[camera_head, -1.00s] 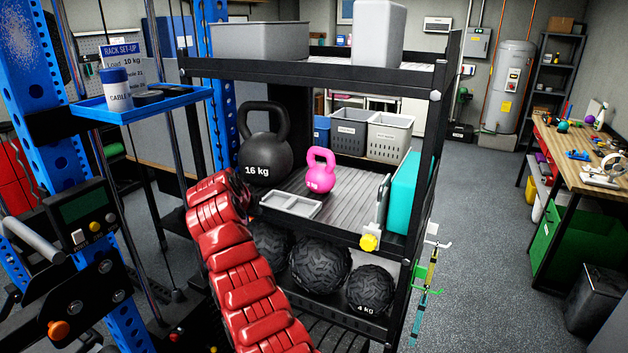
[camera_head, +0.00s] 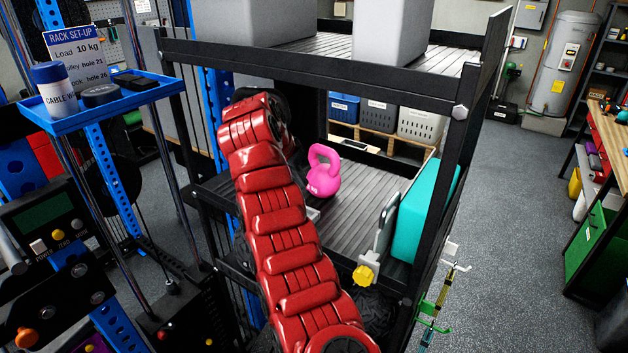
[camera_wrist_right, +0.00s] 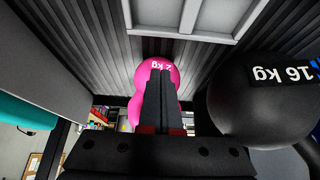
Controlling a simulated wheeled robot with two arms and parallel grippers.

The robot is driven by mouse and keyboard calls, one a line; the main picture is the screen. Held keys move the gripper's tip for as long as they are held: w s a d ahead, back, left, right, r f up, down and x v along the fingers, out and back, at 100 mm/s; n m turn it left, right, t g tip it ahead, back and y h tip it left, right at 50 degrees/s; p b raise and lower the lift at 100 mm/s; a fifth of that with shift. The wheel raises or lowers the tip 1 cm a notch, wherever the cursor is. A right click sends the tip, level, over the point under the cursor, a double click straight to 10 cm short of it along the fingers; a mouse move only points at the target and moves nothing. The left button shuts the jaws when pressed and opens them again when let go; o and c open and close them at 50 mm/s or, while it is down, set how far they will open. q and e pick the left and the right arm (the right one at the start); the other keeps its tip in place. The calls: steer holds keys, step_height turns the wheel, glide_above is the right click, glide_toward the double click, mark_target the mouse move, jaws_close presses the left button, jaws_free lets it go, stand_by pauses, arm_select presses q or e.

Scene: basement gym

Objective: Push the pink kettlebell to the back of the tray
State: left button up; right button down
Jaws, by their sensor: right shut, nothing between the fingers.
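The pink kettlebell (camera_head: 323,172) stands upright on a ribbed grey shelf tray (camera_head: 365,210) of the black rack. In the right wrist view, which looks inverted, the pink kettlebell (camera_wrist_right: 142,72) shows its "2 kg" mark. My right gripper (camera_wrist_right: 165,76) is shut and empty, its fingertips in front of the pink body; whether they touch it I cannot tell. In the head view my red right arm hides the fingers. The black 16 kg kettlebell (camera_wrist_right: 262,98) is close beside the fingers in the wrist view. My left gripper is out of view.
A small pale divided tray (camera_wrist_right: 188,14) lies on the same shelf, mostly behind my arm in the head view. A teal block (camera_head: 425,212) and a yellow knob (camera_head: 364,275) are at the shelf's right. An upper shelf (camera_head: 330,70) with grey bins hangs above.

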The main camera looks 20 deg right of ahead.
mark_target(315, 201)
steer(key=p+x, duration=0.2)
steer(key=x, duration=0.1)
steer(key=shift+s+f+p, duration=0.1)
steer(key=shift+f+p, duration=0.15)
steer(key=shift+p, duration=0.15)
steer(key=p+x, duration=0.2)
steer(key=x, duration=0.2)
steer(key=shift+d, duration=0.1)
steer(key=shift+d+f, duration=0.1)
steer(key=shift+f, duration=0.45)
steer(key=shift+w+f, duration=0.1)
steer(key=shift+w, duration=0.15)
